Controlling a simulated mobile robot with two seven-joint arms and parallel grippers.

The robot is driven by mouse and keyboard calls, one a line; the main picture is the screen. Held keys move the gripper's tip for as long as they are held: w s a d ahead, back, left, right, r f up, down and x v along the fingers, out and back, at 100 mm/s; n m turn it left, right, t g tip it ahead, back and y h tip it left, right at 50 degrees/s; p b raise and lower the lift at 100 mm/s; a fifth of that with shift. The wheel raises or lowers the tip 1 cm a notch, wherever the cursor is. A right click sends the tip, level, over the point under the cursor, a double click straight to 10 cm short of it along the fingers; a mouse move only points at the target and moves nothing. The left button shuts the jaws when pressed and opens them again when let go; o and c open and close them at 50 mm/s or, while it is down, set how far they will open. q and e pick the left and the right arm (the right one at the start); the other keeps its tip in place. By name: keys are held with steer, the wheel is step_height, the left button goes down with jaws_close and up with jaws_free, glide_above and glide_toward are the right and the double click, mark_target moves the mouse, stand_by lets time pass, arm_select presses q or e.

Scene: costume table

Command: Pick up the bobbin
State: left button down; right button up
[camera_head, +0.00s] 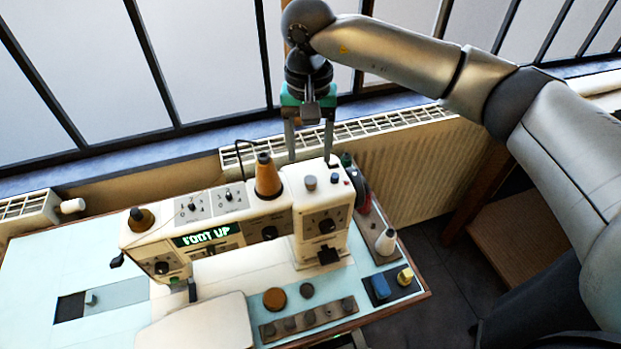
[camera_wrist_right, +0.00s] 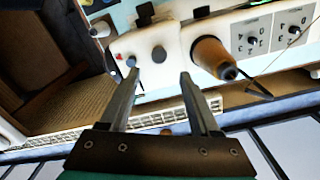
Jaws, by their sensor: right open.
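I cannot tell for certain which thing is the bobbin. Candidates are several small dark round pieces in a brown strip (camera_head: 310,318) at the front of the table, and a small dark round piece (camera_head: 306,290) behind it. My right gripper (camera_head: 310,148) is open and empty, pointing down behind the sewing machine (camera_head: 322,209), far from those pieces. In the right wrist view the open fingers (camera_wrist_right: 158,78) reach toward the machine's top. An orange-brown thread cone (camera_head: 267,177) stands on the machine beside the gripper; it also shows in the right wrist view (camera_wrist_right: 208,55). My left gripper is out of view.
A brown round piece (camera_head: 274,299), a blue block (camera_head: 380,286), a yellow piece (camera_head: 405,276) and a white cone (camera_head: 386,241) are on the light-blue table (camera_head: 30,285). A radiator (camera_head: 425,165) and barred window stand behind. The table's left side is mostly clear.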

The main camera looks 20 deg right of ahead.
mark_target(311, 178)
steer(key=f, duration=0.3)
steer(key=f+p, duration=0.1)
steer(key=shift+s+d+f, duration=0.1)
steer(key=shift+s+f, duration=0.2)
steer(key=shift+s, duration=0.05)
steer(key=shift+w+f, duration=0.1)
steer(key=shift+f, duration=0.4)
jaws_close()
